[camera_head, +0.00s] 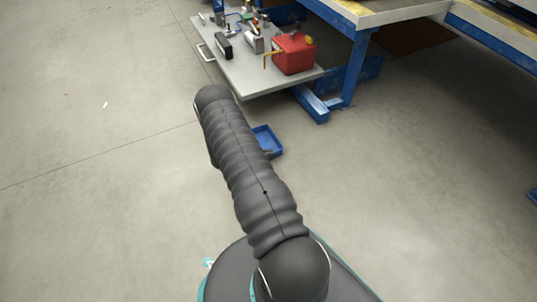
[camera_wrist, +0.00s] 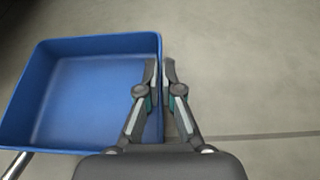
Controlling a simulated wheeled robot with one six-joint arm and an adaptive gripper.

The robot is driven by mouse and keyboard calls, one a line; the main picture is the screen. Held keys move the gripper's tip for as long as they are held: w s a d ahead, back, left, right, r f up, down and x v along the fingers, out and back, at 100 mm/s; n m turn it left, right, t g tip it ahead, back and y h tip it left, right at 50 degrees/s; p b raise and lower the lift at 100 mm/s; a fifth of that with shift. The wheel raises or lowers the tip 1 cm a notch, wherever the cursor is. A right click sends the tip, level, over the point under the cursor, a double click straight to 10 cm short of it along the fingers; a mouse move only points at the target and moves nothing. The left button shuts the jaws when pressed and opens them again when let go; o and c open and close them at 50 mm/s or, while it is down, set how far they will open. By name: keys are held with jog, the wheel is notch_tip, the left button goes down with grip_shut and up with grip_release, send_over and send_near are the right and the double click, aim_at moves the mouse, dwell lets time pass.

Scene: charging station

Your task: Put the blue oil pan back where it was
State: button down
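The blue oil pan (camera_head: 268,138) shows in the head view just right of my arm, which hides its left part. In the wrist view the pan (camera_wrist: 95,92) fills the left side; it is a shallow, open rectangular tray and looks empty. My gripper (camera_wrist: 160,72) is at its right wall, one finger inside and one outside, closed together on the rim. In the head view my gripper is hidden behind my arm. I cannot tell whether the pan touches the floor.
A grey cart top (camera_head: 247,75) stands beyond the pan, holding a red fuel can (camera_head: 294,54) and several tools. A blue-legged workbench (camera_head: 357,55) is behind it at right. A metal bar (camera_wrist: 15,164) shows at the wrist view's lower left.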

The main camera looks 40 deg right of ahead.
jog(key=c, duration=1.8)
grip_release()
jog(key=shift+f, duration=0.1)
jog(key=o, duration=0.5)
